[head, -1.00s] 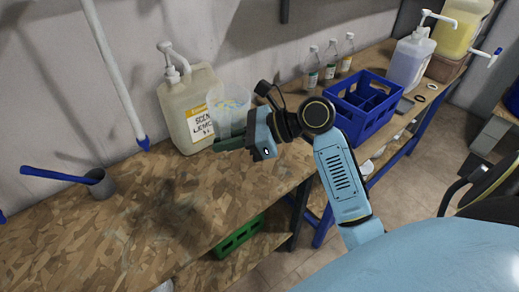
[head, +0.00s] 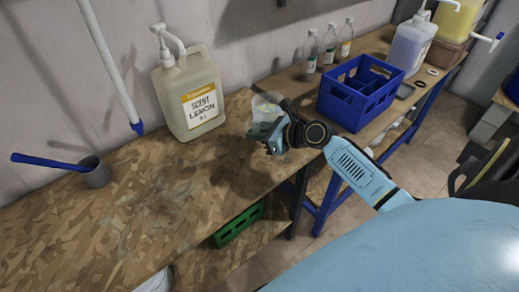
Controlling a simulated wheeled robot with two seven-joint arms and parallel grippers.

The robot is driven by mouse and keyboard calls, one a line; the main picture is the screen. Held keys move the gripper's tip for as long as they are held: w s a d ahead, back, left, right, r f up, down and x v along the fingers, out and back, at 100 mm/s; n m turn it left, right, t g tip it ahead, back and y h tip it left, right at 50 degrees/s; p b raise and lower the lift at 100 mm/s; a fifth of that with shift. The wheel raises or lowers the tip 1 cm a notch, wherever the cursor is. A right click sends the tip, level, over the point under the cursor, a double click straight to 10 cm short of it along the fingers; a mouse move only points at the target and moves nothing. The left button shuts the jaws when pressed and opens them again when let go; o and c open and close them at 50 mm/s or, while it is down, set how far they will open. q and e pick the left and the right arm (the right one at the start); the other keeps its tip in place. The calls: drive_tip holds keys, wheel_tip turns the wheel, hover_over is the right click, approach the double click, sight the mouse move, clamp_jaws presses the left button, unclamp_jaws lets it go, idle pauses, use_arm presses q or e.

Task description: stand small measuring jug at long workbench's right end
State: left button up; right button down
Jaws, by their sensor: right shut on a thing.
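The small measuring jug (head: 262,106) is clear plastic and shows near the middle of the head view, right of the lemon drum. My right gripper (head: 266,131) is shut on the jug and hides much of its lower part. The jug is over the right part of the long workbench (head: 150,190), which has a wood-chip board top. I cannot tell whether its base touches the top. My left gripper is not in view.
The white lemon scent drum (head: 190,95) with a pump stands at the wall. A blue crate (head: 345,105) and several bottles (head: 328,42) stand to the right. The front middle of the bench is clear.

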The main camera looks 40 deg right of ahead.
wheel_tip(320, 180, down, 6)
drive_tip(key=shift+f+b, duration=0.2)
drive_tip(key=shift+b, duration=1.05)
drive_tip(key=c, duration=2)
unclamp_jaws()
drive_tip(key=shift+f, duration=0.15)
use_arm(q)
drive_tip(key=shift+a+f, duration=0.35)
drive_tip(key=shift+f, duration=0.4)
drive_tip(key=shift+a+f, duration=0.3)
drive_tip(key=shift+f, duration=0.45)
use_arm(e)
drive_tip(key=o, duration=0.4)
drive_tip(key=shift+r, duration=0.2)
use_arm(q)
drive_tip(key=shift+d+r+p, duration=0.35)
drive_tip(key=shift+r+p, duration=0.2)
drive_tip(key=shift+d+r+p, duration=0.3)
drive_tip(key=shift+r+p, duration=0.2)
use_arm(e)
drive_tip(key=v, duration=1.2)
drive_tip(key=shift+f, duration=0.1)
